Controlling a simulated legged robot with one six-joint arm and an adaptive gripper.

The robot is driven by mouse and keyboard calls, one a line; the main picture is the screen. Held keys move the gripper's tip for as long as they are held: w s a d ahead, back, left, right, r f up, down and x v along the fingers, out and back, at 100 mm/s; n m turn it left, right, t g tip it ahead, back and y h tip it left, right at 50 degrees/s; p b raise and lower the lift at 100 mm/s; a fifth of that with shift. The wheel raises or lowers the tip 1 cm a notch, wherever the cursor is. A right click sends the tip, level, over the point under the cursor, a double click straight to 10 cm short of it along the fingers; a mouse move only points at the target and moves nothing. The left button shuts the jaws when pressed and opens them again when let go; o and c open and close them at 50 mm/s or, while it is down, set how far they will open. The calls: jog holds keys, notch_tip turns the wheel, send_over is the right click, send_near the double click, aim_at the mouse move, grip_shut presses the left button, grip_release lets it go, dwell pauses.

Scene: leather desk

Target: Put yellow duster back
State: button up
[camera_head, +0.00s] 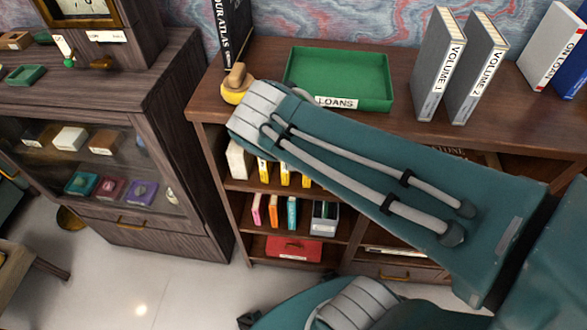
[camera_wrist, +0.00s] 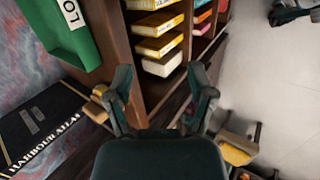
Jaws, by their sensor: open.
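A yellow duster (camera_head: 236,87) with a tan wooden handle sits on the left end of the brown bookcase top in the head view. In the wrist view the duster (camera_wrist: 96,108) shows at the bookcase edge, partly hidden behind my gripper's left finger. My gripper (camera_wrist: 163,100) is open with nothing between its fingers. It hangs near the bookcase's left end, and the duster lies outside the fingers. In the head view my arm hides the gripper.
A green LOANS tray (camera_head: 338,80), grey volumes (camera_head: 440,65) and a black atlas (camera_head: 232,35) stand on the bookcase top (camera_head: 395,130). A dark cabinet (camera_head: 110,135) stands left across a narrow gap.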

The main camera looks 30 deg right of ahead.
jog(key=shift+s+a+m+t+y, duration=0.1)
jog(key=shift+s+a+m+y, duration=0.55)
jog(key=shift+m, duration=1.1)
jog(key=shift+s+a+m+t+y, duration=0.1)
jog(key=shift+s+a+m+y, duration=0.2)
jog(key=shift+s+m+y, duration=1.1)
jog(key=shift+s+a+m+t+y, duration=0.1)
jog(key=shift+s+a+m+y, duration=0.3)
jog(key=shift+m, duration=1.75)
jog(key=shift+s+a, duration=0.1)
